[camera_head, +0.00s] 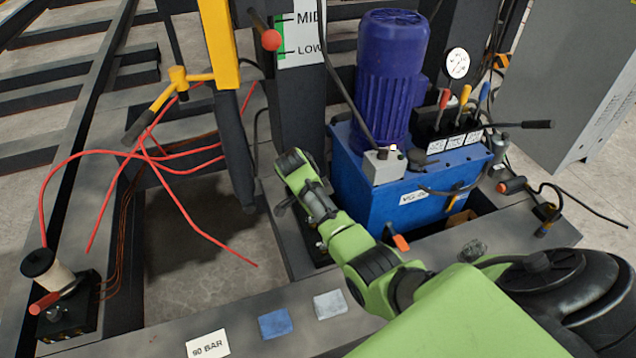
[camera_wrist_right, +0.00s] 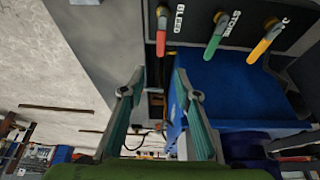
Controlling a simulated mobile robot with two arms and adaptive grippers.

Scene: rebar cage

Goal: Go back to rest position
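My right arm (camera_head: 400,275) is green and comes in from the lower right in the head view. Its wrist end is by the left front of the blue hydraulic unit (camera_head: 410,190); the gripper is mostly hidden there. In the right wrist view my right gripper (camera_wrist_right: 160,74) has its two teal-padded fingers apart with nothing between them. Beyond the fingers are a blue housing (camera_wrist_right: 235,90) and a dark panel with a red lever (camera_wrist_right: 161,38), a green lever (camera_wrist_right: 214,45) and a yellow lever (camera_wrist_right: 262,47). My left gripper is not in view.
A blue motor (camera_head: 392,75) stands on the unit. A yellow-handled post (camera_head: 218,45) and a dark column with MID and LOW marks (camera_head: 300,45) stand close by. Red rods (camera_head: 185,205) lie at left. A grey cabinet (camera_head: 570,80) is at right.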

